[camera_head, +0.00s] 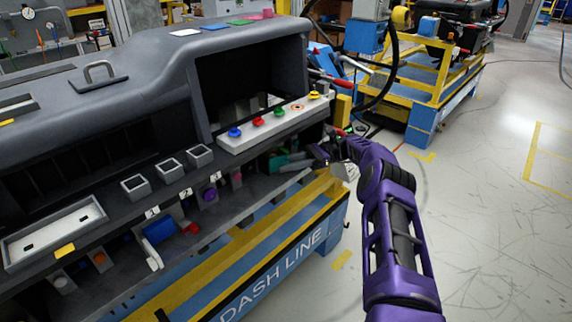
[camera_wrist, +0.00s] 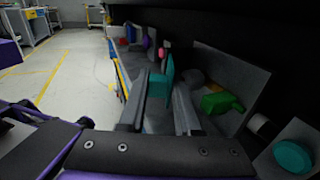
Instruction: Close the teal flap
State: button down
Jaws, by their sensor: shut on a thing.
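The teal flap (camera_head: 276,162) shows under the right end of the dashboard, in its lower shelf. In the wrist view the teal flap (camera_wrist: 169,74) stands upright between the tips of my two grey fingers. My gripper (camera_head: 287,168) reaches in from the right. In the wrist view my gripper (camera_wrist: 165,88) is shut on the flap. The flap's lower part and hinge are hidden by the fingers.
A green part (camera_wrist: 216,102) on a grey plate and a teal disc (camera_wrist: 292,156) sit right of my fingers. A white button panel (camera_head: 275,124) is above. Purple (camera_head: 210,194) and blue (camera_head: 159,229) parts line the shelf leftward. Open floor (camera_head: 490,200) is at right.

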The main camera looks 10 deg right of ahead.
jog(key=c, duration=0.7)
grip_release()
jog(key=shift+s, duration=0.2)
jog(key=shift+w+r, duration=0.15)
jog(key=shift+m+t, duration=0.3)
jog(key=shift+t, duration=0.1)
